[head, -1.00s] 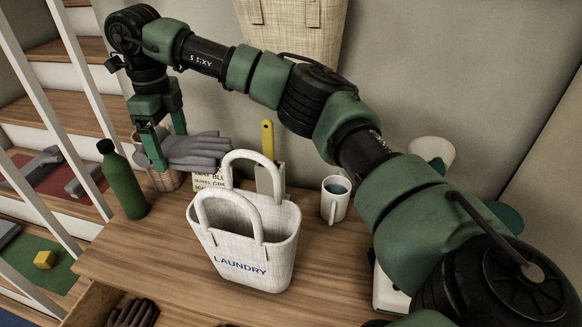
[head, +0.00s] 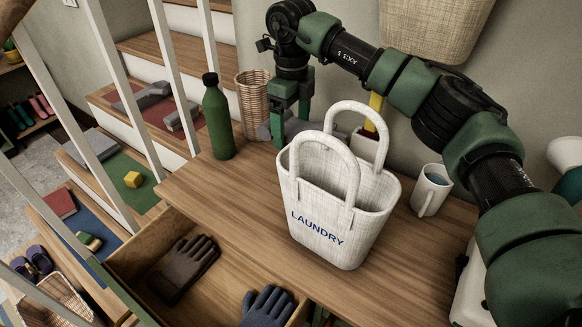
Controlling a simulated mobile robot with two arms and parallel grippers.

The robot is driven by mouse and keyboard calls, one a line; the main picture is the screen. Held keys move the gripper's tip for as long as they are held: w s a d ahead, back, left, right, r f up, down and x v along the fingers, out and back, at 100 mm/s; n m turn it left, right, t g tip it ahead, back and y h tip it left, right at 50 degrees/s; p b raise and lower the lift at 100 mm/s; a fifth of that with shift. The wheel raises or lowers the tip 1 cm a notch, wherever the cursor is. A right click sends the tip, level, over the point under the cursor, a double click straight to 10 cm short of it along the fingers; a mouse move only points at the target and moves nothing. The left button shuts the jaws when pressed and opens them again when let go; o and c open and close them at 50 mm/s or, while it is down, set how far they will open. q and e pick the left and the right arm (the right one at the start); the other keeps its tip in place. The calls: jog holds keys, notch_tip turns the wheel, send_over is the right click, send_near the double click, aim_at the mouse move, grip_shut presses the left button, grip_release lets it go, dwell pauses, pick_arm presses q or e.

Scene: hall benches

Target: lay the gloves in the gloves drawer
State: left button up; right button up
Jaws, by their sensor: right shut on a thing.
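My right gripper (head: 291,118) is shut on a grey glove (head: 266,131), behind the laundry bag at the back of the bench. The bag hides part of this glove, and I cannot tell whether it touches the bench top. The open drawer (head: 235,268) is at the lower left, under the bench top. A brown glove (head: 184,268) and a dark blue-grey glove (head: 267,308) lie in it, the second cut by the frame's bottom edge. My left gripper is not in view.
The white laundry bag (head: 335,215) stands upright between my right gripper and the bench front. A green bottle (head: 217,120) and wicker basket (head: 254,92) are left of the gripper, a mug (head: 430,190) right. The bench top (head: 225,195) left of the bag is clear.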

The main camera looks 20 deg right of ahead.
notch_tip(320, 180, down, 10)
jog(key=shift+r+p, duration=0.1)
jog(key=shift+p, duration=0.55)
jog(key=a, duration=0.1)
jog(key=s+a+p, duration=0.1)
jog(key=a, duration=0.2)
jog(key=shift+s+p, duration=0.3)
jog(key=shift+p, duration=0.1)
jog(key=shift+d+f, duration=0.1)
jog(key=shift+f, duration=0.4)
jog(key=shift+d+f, duration=0.15)
jog(key=shift+f, duration=0.25)
jog(key=o, duration=1.3)
jog(key=shift+r, duration=0.1)
jog(key=shift+c, duration=0.2)
jog(key=shift+r, duration=0.1)
